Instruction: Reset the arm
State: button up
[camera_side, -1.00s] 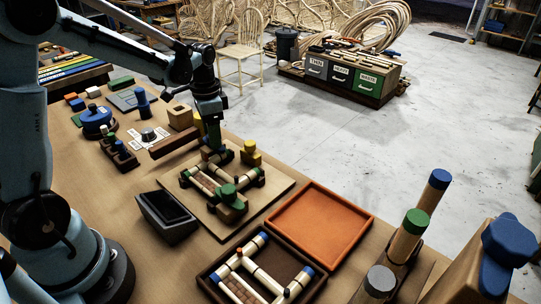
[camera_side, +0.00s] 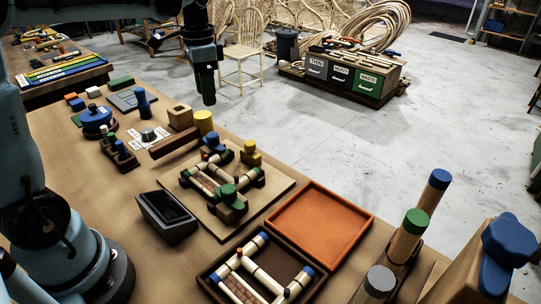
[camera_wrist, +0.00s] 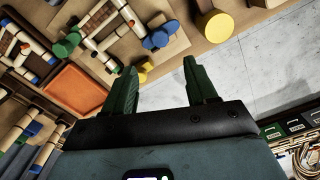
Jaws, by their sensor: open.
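My gripper (camera_side: 207,88) hangs in the air past the far edge of the table, well above the work, in the side view. In the wrist view its two green fingers (camera_wrist: 158,88) stand wide apart with nothing between them. Below and nearer lies a wooden board (camera_side: 279,184) with a rattan frame (camera_side: 205,189) held among green, blue and yellow blocks. The frame also shows at the upper left of the wrist view (camera_wrist: 108,22). My gripper is apart from the board and everything on it.
An orange tray (camera_side: 320,222) and a dark tray with a second frame (camera_side: 262,263) sit at the table front. A yellow cylinder (camera_side: 203,122) and a dark open box (camera_side: 166,216) flank the board. Upright capped poles (camera_side: 412,229) stand at right.

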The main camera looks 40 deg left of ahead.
dwell(0.3)
jog(key=s+d+f+n+t, duration=0.4)
jog(key=s+d+t, duration=0.3)
jog(key=s+d, duration=0.2)
jog(key=d, duration=0.2)
jog(key=shift+s+d+f+n, duration=0.2)
jog(key=shift+s+d+n, duration=0.15)
jog(key=shift+s+n, duration=0.05)
